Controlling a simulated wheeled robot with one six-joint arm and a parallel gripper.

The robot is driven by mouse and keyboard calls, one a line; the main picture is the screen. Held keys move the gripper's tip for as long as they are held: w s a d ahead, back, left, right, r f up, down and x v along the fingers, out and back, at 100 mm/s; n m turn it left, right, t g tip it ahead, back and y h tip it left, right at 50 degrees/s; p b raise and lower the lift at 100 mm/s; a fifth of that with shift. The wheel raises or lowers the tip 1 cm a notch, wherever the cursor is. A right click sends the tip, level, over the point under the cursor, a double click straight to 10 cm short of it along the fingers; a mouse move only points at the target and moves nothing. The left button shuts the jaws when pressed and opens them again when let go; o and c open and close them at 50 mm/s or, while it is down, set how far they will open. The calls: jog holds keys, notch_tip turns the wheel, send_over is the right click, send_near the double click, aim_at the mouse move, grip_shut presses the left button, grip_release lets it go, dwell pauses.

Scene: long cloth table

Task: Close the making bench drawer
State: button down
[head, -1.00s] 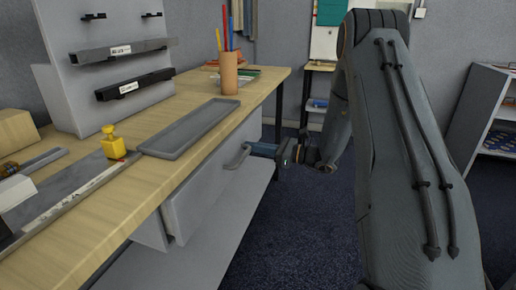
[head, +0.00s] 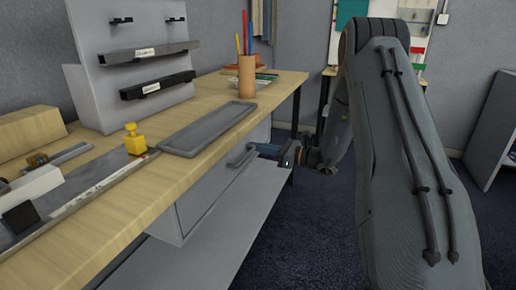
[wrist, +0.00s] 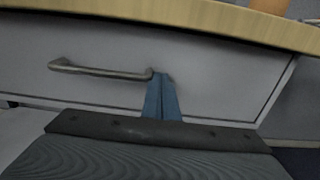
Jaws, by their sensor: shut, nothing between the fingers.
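The making bench drawer (head: 215,190) is a grey front under the wooden bench top, with a dark bar handle (head: 241,156). Only a narrow strip of its side shows at the left end, so it stands nearly flush with the bench. In the wrist view the drawer front (wrist: 215,75) fills the width below the bench top, and the handle (wrist: 100,70) lies left of my fingers. My gripper (head: 257,148) is shut and empty. Its blue fingertips (wrist: 160,78) are at the drawer front by the handle's right end, apparently touching it.
The bench top (head: 150,185) carries a grey tray (head: 207,130), a pencil cup (head: 247,78), a yellow-knobbed tool (head: 134,140) and a metal rail. A grey shelf (head: 205,235) lies below the drawer. Dark carpet (head: 320,235) to the right is clear.

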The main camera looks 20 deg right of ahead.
jog(key=v, duration=1.4)
jog(key=s+a+r+n+g, duration=0.1)
jog(key=s+a+n+g, duration=0.15)
jog(key=a, duration=0.35)
jog(key=s+a+r+n+g, duration=0.2)
jog(key=a+n+g, duration=0.15)
jog(key=a, duration=0.25)
jog(key=s+a+n+g+h, duration=0.5)
jog(key=s+a+n+g, duration=0.45)
jog(key=s, duration=0.75)
jog(key=s+r+n+t+h, duration=0.2)
jog(key=s+n+t+h, duration=0.2)
jog(key=s+n+h, duration=0.6)
jog(key=s+d+r+y+p, duration=0.1)
jog(key=d+r+p, duration=0.4)
jog(key=p, duration=0.8)
jog(key=shift+s+r+p, duration=0.35)
jog(key=shift+s+r, duration=0.1)
jog(key=shift+r, duration=0.35)
